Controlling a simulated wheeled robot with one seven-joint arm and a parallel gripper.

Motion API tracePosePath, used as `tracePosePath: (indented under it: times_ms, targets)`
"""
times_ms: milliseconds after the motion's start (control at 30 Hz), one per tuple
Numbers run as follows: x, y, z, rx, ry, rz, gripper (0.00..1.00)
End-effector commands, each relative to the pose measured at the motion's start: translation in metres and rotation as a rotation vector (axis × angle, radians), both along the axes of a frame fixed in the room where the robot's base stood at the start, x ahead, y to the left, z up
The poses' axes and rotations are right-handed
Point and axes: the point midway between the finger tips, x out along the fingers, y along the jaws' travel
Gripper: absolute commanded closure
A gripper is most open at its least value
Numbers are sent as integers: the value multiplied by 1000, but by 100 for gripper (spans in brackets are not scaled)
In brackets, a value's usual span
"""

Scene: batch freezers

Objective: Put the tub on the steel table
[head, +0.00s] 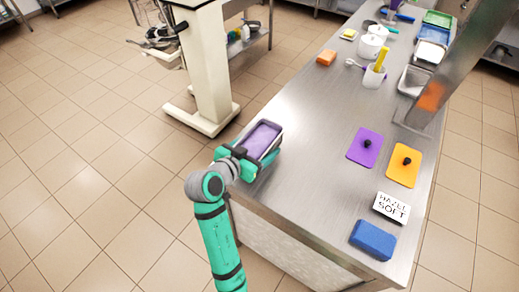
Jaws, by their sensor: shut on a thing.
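The tub (262,140) is a small rectangular container with purple contents and a pale rim. It is at the left edge of the steel table (310,150), near the picture's middle. My gripper (246,157) is shut on the tub at its near left side. I cannot tell whether the tub's underside touches the table top or is held just above it. My green arm comes up from the bottom of the picture and hides the floor behind it.
A purple lid (364,147), an orange lid (402,166), a white label card (391,208) and a blue block (373,240) lie on the right side. White pots (370,46), an orange sponge (326,57) and a utensil cup (374,77) stand farther back. The table's middle is clear.

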Motion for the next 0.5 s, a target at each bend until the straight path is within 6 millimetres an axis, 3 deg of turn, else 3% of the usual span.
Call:
tracePosePath:
  times_ms: [200,500]
  targets:
    - [-1,4,-26,-2,0,6,67]
    - [0,7,-27,-1,-2,11,67]
